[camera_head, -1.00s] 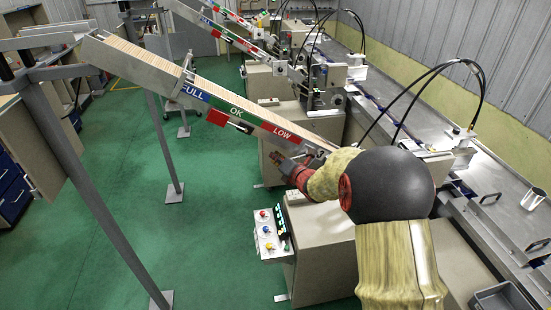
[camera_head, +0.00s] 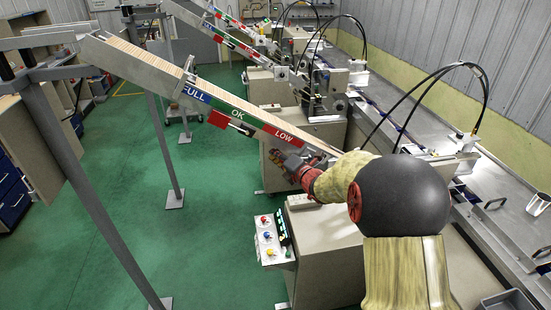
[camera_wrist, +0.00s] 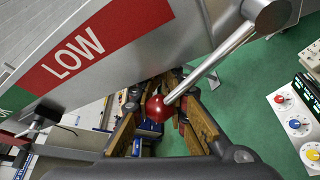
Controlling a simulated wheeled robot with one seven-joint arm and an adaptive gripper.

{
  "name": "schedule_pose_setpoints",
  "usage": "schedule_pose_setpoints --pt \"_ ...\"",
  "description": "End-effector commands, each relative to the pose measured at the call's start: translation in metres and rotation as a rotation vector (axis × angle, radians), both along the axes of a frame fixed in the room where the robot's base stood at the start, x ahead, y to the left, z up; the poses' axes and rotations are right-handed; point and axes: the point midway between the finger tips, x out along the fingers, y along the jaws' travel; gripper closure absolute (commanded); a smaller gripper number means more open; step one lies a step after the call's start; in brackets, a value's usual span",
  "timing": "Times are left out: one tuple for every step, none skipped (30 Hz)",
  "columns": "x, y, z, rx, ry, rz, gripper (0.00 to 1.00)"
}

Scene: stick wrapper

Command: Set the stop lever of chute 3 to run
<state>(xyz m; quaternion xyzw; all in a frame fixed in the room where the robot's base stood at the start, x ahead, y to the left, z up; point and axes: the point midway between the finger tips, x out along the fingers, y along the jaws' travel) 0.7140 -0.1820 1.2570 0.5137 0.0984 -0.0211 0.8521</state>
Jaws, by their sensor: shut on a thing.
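The nearest chute (camera_head: 135,68) slopes down to the right and bears FULL, OK and LOW labels; I cannot read a chute number. A lever with a bright metal rod (camera_wrist: 215,65) and a red ball knob (camera_wrist: 157,108) shows in the wrist view, below the LOW label (camera_wrist: 95,42). My gripper (camera_wrist: 160,120) is shut on the red knob, with its fingers on either side of it. The rod runs up and right from the knob to a round metal pivot. In the head view my gripper (camera_head: 293,163) is beside the chute's lower end, and the lever is hidden there.
A control panel with coloured knobs (camera_head: 268,238) stands below my arm; it also shows in the wrist view (camera_wrist: 298,122). A black clamp on a red plate (camera_head: 232,122) hangs from the chute. More chutes stand behind. Green floor (camera_head: 130,200) is open at the left.

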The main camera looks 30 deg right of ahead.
Motion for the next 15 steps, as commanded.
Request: schedule_pose_setpoints --pt "-0.0001 -0.0014 0.0018 -0.001 -0.001 -0.002 1.00" --pt "-0.0001 -0.0014 0.0018 -0.001 -0.001 -0.002 1.00" --pt "-0.0001 -0.0014 0.0018 -0.002 -0.002 -0.002 1.00" --pt "-0.0001 -0.0014 0.0018 -0.002 -0.002 -0.002 0.85" --pt "-0.0001 -0.0013 0.0017 -0.002 -0.002 -0.002 0.83" --pt "0.0000 -0.0012 0.0016 -0.002 -0.002 -0.002 0.81" --pt "0.0000 -0.0012 0.0015 -0.002 -0.002 -0.002 0.79" --pt "-0.0001 -0.0011 0.0012 -0.002 -0.001 -0.001 0.78" --pt "-0.0001 -0.0010 0.0010 -0.002 -0.001 -0.001 0.76" --pt "-0.0001 -0.0009 0.0009 -0.002 -0.001 -0.001 0.74" --pt "-0.0001 -0.0008 0.0008 -0.002 -0.001 -0.001 0.72" --pt "0.0000 -0.0007 0.0006 -0.002 -0.001 -0.001 0.70" --pt "-0.0001 -0.0006 0.0006 -0.002 -0.001 0.000 0.68" --pt "-0.0001 -0.0006 0.0004 -0.002 -0.001 0.000 0.66" --pt "0.0000 -0.0005 0.0004 -0.002 0.000 -0.001 0.65"
